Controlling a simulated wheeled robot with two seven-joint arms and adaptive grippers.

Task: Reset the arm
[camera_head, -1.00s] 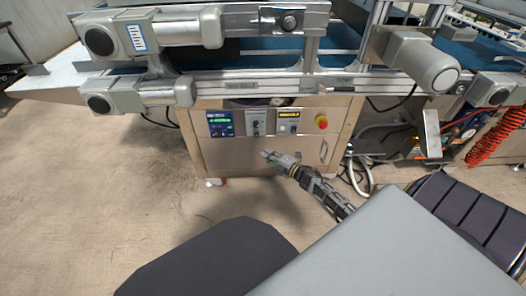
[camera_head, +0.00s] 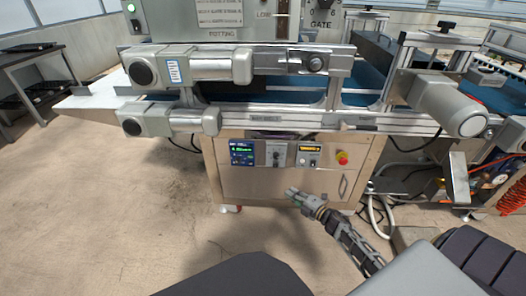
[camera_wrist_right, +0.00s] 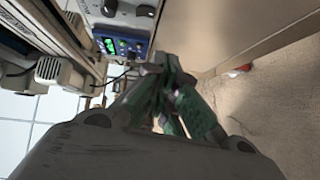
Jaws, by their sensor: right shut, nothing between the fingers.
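My right gripper (camera_head: 294,193) is in front of the lower cabinet of the tray seeder, below its control panels, and points up and to the left in the head view. Its fingers are closed with nothing between them; the wrist view shows the fingertips (camera_wrist_right: 160,68) together. It appears apart from the cabinet front (camera_head: 262,184). My right arm reaches in from the lower right. My left gripper is not in the head view.
Motors (camera_head: 453,104) stick out above. A dark table (camera_head: 35,85) stands far left. The floor (camera_head: 130,200) at left is open.

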